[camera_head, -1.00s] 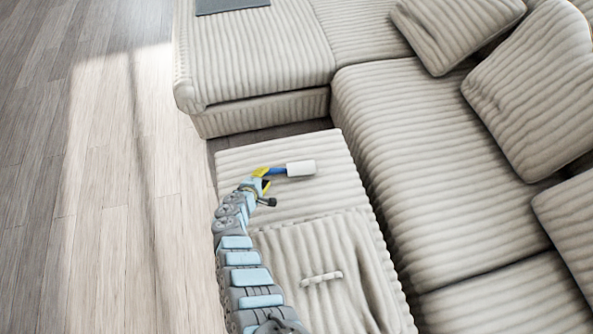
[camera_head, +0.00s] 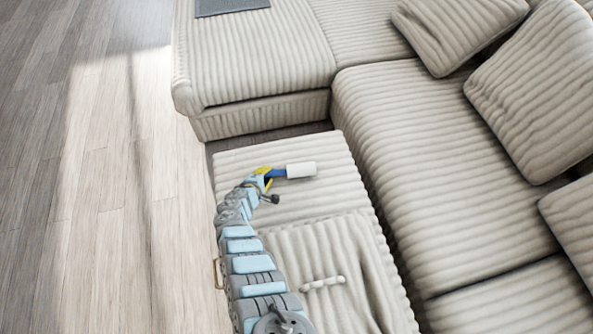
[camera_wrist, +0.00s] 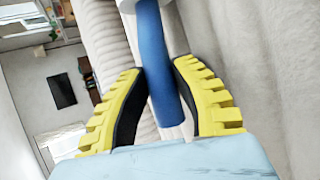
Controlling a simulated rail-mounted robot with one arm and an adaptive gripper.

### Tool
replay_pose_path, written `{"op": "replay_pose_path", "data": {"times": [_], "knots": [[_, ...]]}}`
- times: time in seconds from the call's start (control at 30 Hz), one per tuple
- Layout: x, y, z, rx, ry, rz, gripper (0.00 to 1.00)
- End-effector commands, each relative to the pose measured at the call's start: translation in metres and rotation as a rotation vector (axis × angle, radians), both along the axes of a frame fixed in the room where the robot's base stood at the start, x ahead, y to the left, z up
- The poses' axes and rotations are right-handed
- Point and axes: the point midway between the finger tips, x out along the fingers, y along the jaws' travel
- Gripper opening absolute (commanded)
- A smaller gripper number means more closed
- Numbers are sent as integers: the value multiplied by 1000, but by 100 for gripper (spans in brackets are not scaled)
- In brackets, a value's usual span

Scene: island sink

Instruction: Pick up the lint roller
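The lint roller has a blue handle and a white roll (camera_head: 301,170). In the head view it lies over the far part of the ribbed beige ottoman, with the roll pointing right. My gripper (camera_head: 267,179), with yellow fingers, is at the handle's left end. In the wrist view the blue handle (camera_wrist: 160,75) runs between both fingers (camera_wrist: 158,66), and their tips press against its two sides. My gripper appears shut on it. Part of the white roll shows at the top edge. I cannot tell whether the roller is clear of the ottoman.
The ottoman (camera_head: 330,215) has a crumpled ribbed cover and a small pale bar-shaped object (camera_head: 323,283) on its near part. A long beige sofa (camera_head: 435,170) with cushions stands to the right, and a chaise section (camera_head: 255,60) is behind. Wooden floor (camera_head: 100,200) is open at left.

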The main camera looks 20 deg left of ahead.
Motion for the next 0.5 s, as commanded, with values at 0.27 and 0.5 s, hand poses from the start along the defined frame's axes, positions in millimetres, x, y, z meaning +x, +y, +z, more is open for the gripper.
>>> {"op": "replay_pose_path", "data": {"times": [0.27, 0.5], "knots": [[0, 0, 0, 0, 1, 0, 0], [0, 0, 2, 0, 1, 0, 0]]}}
